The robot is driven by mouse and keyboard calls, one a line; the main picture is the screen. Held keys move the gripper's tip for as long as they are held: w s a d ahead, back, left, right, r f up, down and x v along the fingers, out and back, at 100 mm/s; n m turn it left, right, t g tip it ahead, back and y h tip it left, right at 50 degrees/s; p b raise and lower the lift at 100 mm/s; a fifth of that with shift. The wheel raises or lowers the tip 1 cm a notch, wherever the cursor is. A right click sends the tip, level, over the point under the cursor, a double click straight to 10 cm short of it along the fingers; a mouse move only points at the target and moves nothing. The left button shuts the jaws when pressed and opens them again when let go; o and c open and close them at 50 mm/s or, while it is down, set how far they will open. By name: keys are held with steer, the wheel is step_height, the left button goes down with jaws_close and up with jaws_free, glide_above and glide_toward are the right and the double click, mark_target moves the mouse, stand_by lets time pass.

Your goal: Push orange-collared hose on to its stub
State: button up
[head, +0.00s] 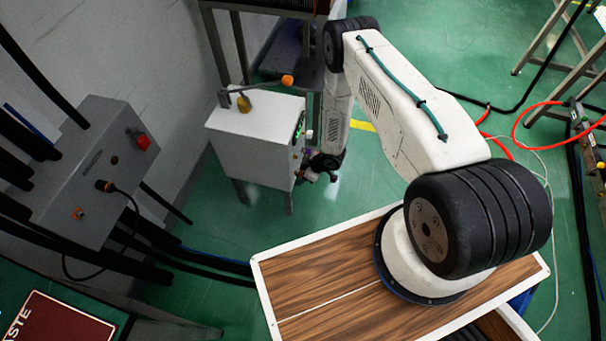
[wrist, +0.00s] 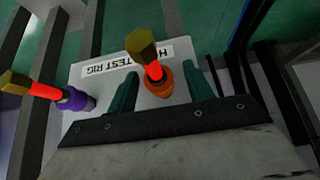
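In the wrist view, the orange collar (wrist: 158,83) sits against the pale panel labelled "TEST RIG" (wrist: 105,82). A short red-orange length (wrist: 153,71) with a brass hex end (wrist: 141,43) projects from it, tilted. My gripper (wrist: 162,92) is open, with a teal finger on each side of the collar and visible gaps. A purple collar (wrist: 76,99) with a similar red length and brass end (wrist: 14,82) is to the left, outside the fingers. Whether the orange-collared hose is seated on a stub cannot be told. In the head view, my gripper (head: 326,164) is beside the white cabinet (head: 250,150); its fingers are too small to read.
A lever with an orange knob (head: 287,81) and a yellow part (head: 243,104) are on the cabinet top. A grey box (head: 100,170) with a red button and cables stands at left. Red hoses (head: 540,108) lie at right. Green floor is open around the cabinet.

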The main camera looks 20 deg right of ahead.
steer(key=v, duration=0.7)
steer(key=shift+s+d+r, duration=0.1)
steer(key=shift+d+r, duration=0.05)
steer(key=shift+r, duration=0.2)
stand_by(0.4)
